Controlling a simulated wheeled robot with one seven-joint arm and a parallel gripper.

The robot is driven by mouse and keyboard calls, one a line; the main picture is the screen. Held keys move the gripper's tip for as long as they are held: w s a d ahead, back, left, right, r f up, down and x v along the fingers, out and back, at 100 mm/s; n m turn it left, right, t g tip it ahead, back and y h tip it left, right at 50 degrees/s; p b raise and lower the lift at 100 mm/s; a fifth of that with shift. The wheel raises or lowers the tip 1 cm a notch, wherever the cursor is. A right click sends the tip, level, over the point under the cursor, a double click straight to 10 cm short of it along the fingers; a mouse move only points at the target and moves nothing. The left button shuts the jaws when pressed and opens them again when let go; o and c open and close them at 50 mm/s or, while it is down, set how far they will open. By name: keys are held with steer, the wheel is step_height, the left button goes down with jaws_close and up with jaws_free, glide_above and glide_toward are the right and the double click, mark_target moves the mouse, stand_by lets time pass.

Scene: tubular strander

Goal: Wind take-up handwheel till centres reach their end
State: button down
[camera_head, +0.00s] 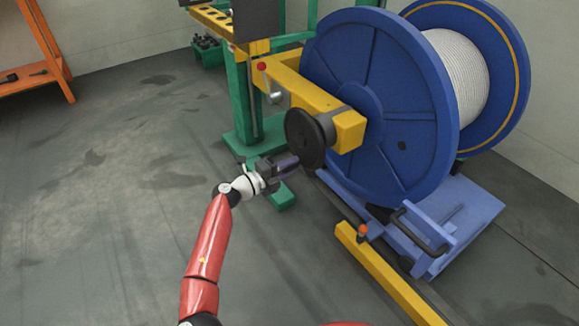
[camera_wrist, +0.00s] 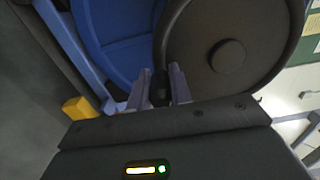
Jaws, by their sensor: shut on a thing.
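The take-up handwheel (camera_head: 304,138) is a dark round disc on the end of the yellow arm (camera_head: 310,95), beside the big blue reel. It also fills the upper right of the wrist view (camera_wrist: 240,45), with a dark hub at its middle. My gripper (camera_head: 288,163) is at the wheel's lower left edge. In the wrist view my two fingers (camera_wrist: 163,88) are shut on a small dark handle (camera_wrist: 160,92) at the wheel's rim. The blue reel (camera_head: 375,90) carries pale rope (camera_head: 458,70). The centres' tips are hidden in the reel.
A blue cradle (camera_head: 455,215) stands under the reel. A yellow rail (camera_head: 385,275) with an orange knob lies at the front right. A green post (camera_head: 240,105) and its foot stand behind my gripper. The floor to the left is clear up to an orange rack (camera_head: 50,55).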

steer(key=c, duration=1.3)
jaws_free()
steer(key=shift+o, duration=0.2)
steer(key=v, duration=0.7)
steer(key=shift+s+a, duration=0.2)
steer(key=shift+a, duration=0.1)
